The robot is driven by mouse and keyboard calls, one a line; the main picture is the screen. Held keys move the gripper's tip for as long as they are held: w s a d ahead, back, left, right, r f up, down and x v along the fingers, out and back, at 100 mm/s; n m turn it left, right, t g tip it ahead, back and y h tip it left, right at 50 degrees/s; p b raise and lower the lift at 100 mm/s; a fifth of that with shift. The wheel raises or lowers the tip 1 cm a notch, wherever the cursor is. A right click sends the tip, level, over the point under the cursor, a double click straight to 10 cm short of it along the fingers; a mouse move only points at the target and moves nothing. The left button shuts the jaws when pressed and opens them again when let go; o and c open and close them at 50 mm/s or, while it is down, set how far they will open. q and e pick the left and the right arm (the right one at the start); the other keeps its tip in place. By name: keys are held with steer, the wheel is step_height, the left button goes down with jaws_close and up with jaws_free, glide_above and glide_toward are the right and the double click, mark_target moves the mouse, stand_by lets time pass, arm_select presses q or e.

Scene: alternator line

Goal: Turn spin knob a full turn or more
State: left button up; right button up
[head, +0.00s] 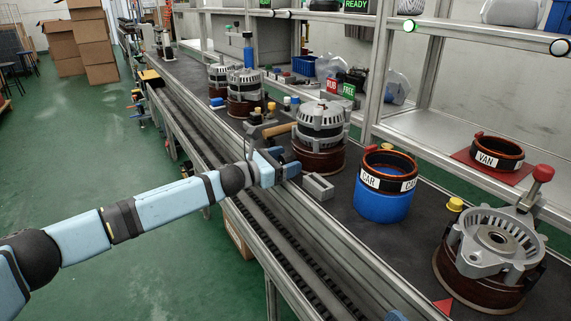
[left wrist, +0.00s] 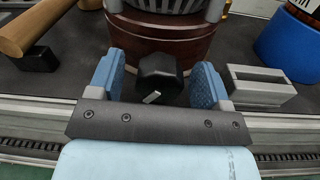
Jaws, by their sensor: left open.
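The spin knob (left wrist: 158,76) is black and faceted with a white pointer mark, in the left wrist view. It is at the front of a round brown base (left wrist: 160,40) that carries a grey alternator (head: 321,120). My left gripper (left wrist: 157,68) is open, with one blue finger on each side of the knob. Small gaps seem to show between fingers and knob, so I cannot tell that either touches. In the head view my left gripper (head: 277,168) is low at the bench's near edge, and I cannot make out the knob there.
A grey slotted block (head: 318,187) is close on the right of the left gripper. A wooden handle (left wrist: 35,25) lies on the left. Further right are a blue CAR bin (head: 383,205) and another alternator (head: 495,240). A rail runs along the bench front.

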arm_select(q)
steer(key=shift+d, duration=0.1)
arm_select(e)
steer(key=shift+w, duration=0.15)
arm_select(q)
steer(key=c, duration=0.9)
steer(key=shift+r+p, duration=0.1)
steer(key=shift+p, duration=0.2)
steer(key=shift+c, duration=0.2)
steer(key=n+p, duration=0.1)
steer(key=p, duration=0.1)
steer(key=shift+r+n+p, duration=0.25)
steer(key=shift+n+p, duration=0.1)
steer(key=shift+n, duration=0.05)
steer(key=n+p, duration=0.3)
steer(key=shift+f+n, duration=0.25)
steer(key=shift+n, duration=0.05)
steer(key=shift+w+f, duration=0.1)
arm_select(e)
steer(key=d+f+h, duration=0.1)
steer(key=d+f+g+h, duration=0.1)
steer(key=f, duration=0.1)
steer(key=f+g+h, duration=0.1)
steer(key=shift+s+d+f, duration=0.2)
steer(key=shift+s+d, duration=0.1)
steer(key=shift+d, duration=0.1)
arm_select(q)
steer(key=o, duration=0.9)
